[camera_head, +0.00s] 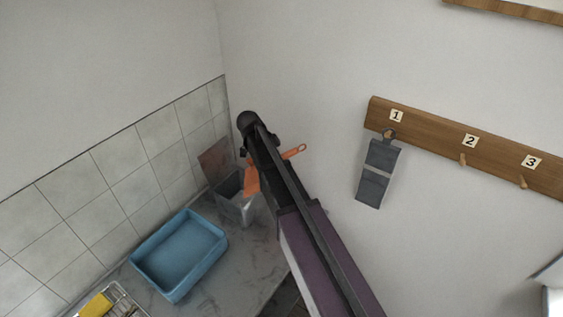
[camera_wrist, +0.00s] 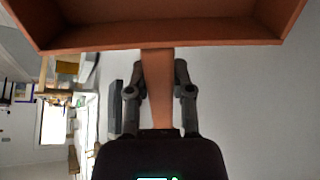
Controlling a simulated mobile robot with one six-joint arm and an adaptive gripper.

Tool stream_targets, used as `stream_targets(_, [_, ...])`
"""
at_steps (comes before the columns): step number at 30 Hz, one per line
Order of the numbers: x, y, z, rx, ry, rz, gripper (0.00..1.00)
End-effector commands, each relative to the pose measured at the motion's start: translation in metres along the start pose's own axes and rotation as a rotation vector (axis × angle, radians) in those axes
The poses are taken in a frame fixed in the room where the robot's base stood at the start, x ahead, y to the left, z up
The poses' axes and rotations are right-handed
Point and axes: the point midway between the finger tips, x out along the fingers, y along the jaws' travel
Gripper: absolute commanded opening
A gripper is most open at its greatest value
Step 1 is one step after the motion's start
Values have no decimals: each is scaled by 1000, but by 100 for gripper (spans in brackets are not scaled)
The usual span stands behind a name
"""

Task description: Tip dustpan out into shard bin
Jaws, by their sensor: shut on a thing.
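My gripper (camera_wrist: 158,78) is shut on the handle of the orange dustpan (camera_wrist: 158,38), which fills the top of the wrist view. In the head view the dustpan (camera_head: 252,181) shows beside my arm, its pan pointing down at the bin's right side and its handle end sticking out to the right. My arm hides the middle of it and most of the gripper. The grey metal shard bin (camera_head: 236,206) stands open at the counter's back corner. Its interior looks dark, and I cannot see what is in it. No shards can be made out in the dustpan.
A blue basin (camera_head: 140,262) stands on the marble counter (camera_head: 215,272), left of the bin. A wire rack with a yellow thing (camera_head: 97,306) is at the lower left. A numbered wooden peg rail (camera_head: 435,137) on the wall holds a grey hanging item (camera_head: 373,187) at peg 1.

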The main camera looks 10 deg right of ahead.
Motion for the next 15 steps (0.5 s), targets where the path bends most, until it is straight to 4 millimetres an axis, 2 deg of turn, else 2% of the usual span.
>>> stream_targets(15, [-29,-1,7,-1,177,0,0])
